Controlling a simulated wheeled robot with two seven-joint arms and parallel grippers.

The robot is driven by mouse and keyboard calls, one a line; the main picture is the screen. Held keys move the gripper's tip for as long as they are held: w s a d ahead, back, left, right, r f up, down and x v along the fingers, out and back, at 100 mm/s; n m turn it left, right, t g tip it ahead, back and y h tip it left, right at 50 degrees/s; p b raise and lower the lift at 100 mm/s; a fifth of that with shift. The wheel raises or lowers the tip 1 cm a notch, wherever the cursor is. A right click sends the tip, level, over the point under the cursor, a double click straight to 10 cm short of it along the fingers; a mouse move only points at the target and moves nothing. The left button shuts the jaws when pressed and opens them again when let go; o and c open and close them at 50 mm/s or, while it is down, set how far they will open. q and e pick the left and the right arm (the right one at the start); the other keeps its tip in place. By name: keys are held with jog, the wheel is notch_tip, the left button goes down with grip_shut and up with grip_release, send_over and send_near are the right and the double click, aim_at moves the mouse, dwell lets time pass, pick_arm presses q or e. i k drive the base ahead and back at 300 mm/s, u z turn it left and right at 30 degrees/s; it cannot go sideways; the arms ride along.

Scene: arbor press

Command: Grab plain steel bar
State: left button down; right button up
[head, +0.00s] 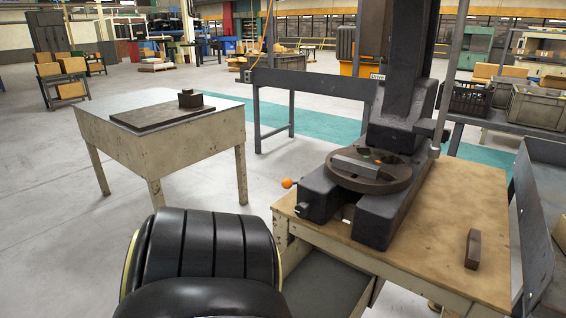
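A grey metal bar (357,167) lies flat across the round slotted plate (397,184) of the arbor press (338,192). A second bar (473,249), dark brownish and plain-sided, rests alone on the right part of the wooden bench top (432,262), apart from the press. I cannot tell for certain which of the two is the plain steel bar. Neither of my grippers shows in the head view.
The press column rises behind the plate, and an orange-knobbed handle (288,183) sticks out left. A pale table (88,120) at left bears a dark slab (163,112) with a small block (190,98). A grey panel (533,225) stands close right of the bench.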

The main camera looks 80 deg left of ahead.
aim_at(370, 171)
jog(key=u, duration=2.2)
